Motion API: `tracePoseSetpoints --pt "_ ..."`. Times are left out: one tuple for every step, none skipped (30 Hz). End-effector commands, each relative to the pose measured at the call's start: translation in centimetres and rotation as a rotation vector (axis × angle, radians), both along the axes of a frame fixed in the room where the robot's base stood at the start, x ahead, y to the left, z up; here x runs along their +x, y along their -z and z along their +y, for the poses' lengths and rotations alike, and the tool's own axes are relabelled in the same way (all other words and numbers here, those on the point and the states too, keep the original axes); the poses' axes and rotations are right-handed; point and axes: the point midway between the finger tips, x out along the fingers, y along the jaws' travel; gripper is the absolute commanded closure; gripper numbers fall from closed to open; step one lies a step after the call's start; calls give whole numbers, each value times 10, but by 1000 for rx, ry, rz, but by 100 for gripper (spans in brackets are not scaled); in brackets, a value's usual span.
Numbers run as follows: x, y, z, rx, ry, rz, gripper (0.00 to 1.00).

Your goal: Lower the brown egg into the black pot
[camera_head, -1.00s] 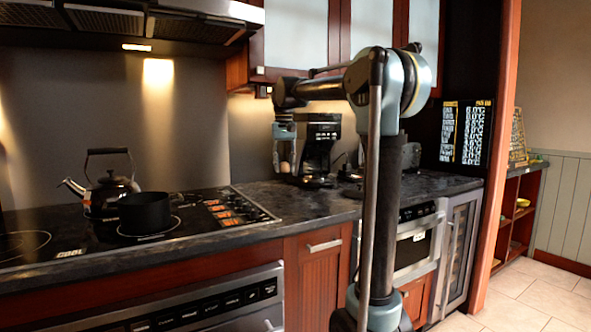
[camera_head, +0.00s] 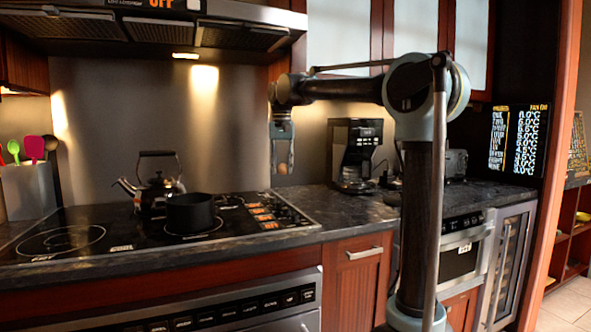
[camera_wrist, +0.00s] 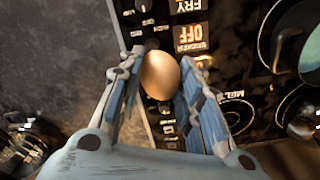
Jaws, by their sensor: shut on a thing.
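The brown egg (camera_wrist: 160,75) is held between the two fingers of my gripper (camera_wrist: 155,90), which is shut on it. In the head view the egg (camera_head: 282,169) shows small at the tips of my gripper (camera_head: 283,168), up above the right part of the cooktop. The black pot (camera_head: 190,212) stands on the cooktop to the left of my gripper and lower down. The pot is upright; its inside is hidden in the head view. In the wrist view the cooktop's knobs and lettered controls lie below the egg.
A kettle (camera_head: 158,188) stands just behind and left of the pot. A coffee maker (camera_head: 356,155) is on the counter to the right. A range hood (camera_head: 150,30) hangs above. A utensil holder (camera_head: 30,188) stands at the far left.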

Motion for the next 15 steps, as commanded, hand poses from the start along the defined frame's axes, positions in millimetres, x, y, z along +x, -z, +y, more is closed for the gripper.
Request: tracePoseSetpoints --pt "-3 0 9 0 -3 0 76" --pt "-5 -1 13 0 -3 0 76" --pt "-6 -1 19 0 -3 0 76" --pt "-8 -1 24 0 -3 0 76" --pt "-10 -1 29 0 -3 0 76" --pt "-11 -1 35 0 -3 0 76" --pt "-13 -1 39 0 -3 0 76" --pt "-15 -2 44 0 -3 0 76" --pt "-17 -2 50 0 -3 0 76" --pt "-18 -2 54 0 -3 0 76" --pt "-20 -1 59 0 -3 0 76" --pt "-22 -1 65 0 -3 0 76" --pt "-23 -1 69 0 -3 0 76" --pt "-25 0 74 0 -3 0 76" --pt "-27 0 80 0 -3 0 76"
